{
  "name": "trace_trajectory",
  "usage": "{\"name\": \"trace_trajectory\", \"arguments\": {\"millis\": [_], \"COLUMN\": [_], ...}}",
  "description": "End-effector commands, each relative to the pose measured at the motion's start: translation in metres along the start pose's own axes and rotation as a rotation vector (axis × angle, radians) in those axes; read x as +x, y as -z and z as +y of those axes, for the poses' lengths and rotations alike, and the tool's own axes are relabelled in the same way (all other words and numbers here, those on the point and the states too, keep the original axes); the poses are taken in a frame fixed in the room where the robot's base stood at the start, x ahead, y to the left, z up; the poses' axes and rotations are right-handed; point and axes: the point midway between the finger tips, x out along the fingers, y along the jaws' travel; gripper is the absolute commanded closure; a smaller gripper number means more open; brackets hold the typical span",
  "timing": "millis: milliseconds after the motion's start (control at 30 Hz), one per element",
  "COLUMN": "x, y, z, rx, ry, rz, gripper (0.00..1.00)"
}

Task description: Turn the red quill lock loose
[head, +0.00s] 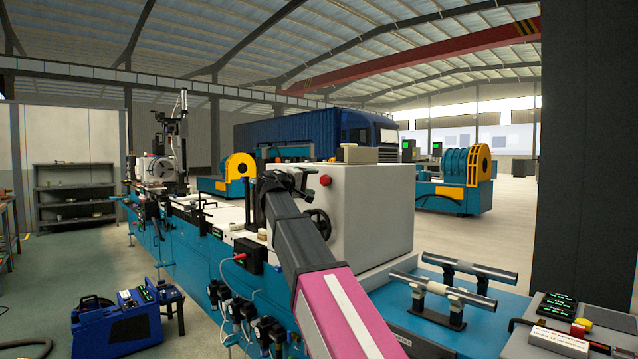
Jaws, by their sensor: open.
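My pink and dark grey arm reaches up from the bottom middle of the head view. Its dark end, with my gripper (274,184), is in front of the left side of a white machine housing (370,215). The gripper is open, its fingers are hard to make out, and I see nothing held in it. A small red knob (325,181) sits on the housing's near face, right of the gripper and apart from it. I cannot tell whether this is the quill lock, or how far it is turned. A dark handwheel (317,222) is below it, partly hidden by my arm.
The long blue machine bed (180,235) runs away to the left. A red-handled lever (239,257) is on its front. A blue welding unit (118,325) stands on the floor at left. Metal rollers (440,293) and a control box (570,335) are at right.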

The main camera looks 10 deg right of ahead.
Motion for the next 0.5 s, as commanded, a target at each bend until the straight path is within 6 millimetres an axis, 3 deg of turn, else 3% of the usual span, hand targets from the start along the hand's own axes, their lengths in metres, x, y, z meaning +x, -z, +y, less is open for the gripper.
{"name": "trace_trajectory", "arguments": {"millis": [200, 500], "x": [-0.037, -0.054], "y": [0.000, 0.000], "z": [0.000, 0.000], "rx": [0.000, -0.001], "ry": [0.000, 0.000], "rz": [0.002, 0.000], "gripper": [0.31, 0.31]}}
